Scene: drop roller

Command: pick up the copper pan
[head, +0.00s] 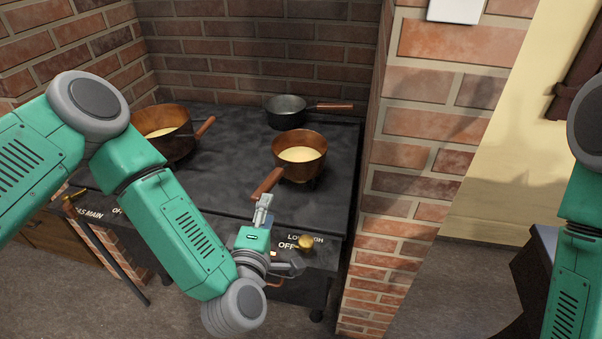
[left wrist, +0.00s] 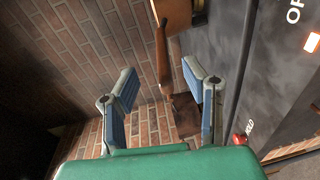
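A copper pan (head: 299,163) with pale yellow contents stands on the right front of the dark stovetop. Its handle (head: 267,184) points toward the front left. My left gripper (head: 264,205) is at the front edge of the stove, close to the handle's end. In the left wrist view the gripper (left wrist: 160,76) is open, with its two fingers spread apart. The handle (left wrist: 162,50) shows ahead, in the gap between the fingers; I cannot tell whether it touches them. Part of the copper pan's body (left wrist: 172,14) shows at the top. My right gripper is out of view.
A second, larger copper pan (head: 178,140) stands at the stove's left, partly behind my left arm. A grey pan (head: 286,112) stands at the back. Brick walls enclose the stove, with a brick pillar (head: 425,130) close on the right. A brass knob (head: 305,243) sits on the front panel.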

